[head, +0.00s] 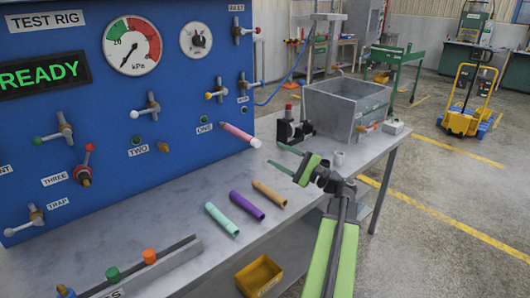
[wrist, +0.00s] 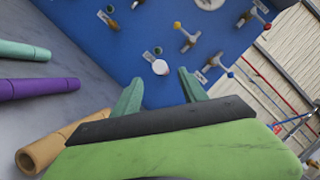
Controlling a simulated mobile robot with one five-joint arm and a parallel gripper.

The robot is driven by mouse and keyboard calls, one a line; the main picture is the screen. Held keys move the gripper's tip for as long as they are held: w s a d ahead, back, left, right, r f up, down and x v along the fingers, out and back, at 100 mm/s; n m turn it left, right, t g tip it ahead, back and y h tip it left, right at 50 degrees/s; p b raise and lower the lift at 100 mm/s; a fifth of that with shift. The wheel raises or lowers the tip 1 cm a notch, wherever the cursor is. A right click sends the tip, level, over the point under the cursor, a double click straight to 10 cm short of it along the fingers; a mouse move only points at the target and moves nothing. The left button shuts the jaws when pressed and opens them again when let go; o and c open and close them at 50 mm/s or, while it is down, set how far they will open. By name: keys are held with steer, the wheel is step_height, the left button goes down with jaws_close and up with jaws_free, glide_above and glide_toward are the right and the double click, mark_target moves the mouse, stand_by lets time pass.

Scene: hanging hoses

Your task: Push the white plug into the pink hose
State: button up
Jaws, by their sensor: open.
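The pink hose (head: 236,132) sticks out from the blue panel beside the label ONE. A white plug (head: 255,142) shows at its free end; I cannot tell how deep it sits. In the wrist view the white plug (wrist: 160,67) faces the camera, between and beyond the fingertips, with the hose mostly hidden behind it. My gripper (head: 273,153) is open and empty, its two green fingers pointing at the panel, a little to the right of the plug. In the wrist view my gripper (wrist: 160,76) has its fingers apart, one on either side of the plug in the picture.
Mint (head: 221,219), purple (head: 246,205) and tan (head: 269,193) hose pieces lie on the grey bench (head: 180,205). A rack (head: 150,270) with coloured plugs stands front left. Valves protrude from the panel.

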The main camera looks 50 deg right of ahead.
steer(key=b+v, duration=0.1)
steer(key=v, duration=0.8)
steer(key=shift+s+b, duration=0.3)
steer(key=shift+d+f, duration=0.1)
steer(key=shift+f, duration=0.05)
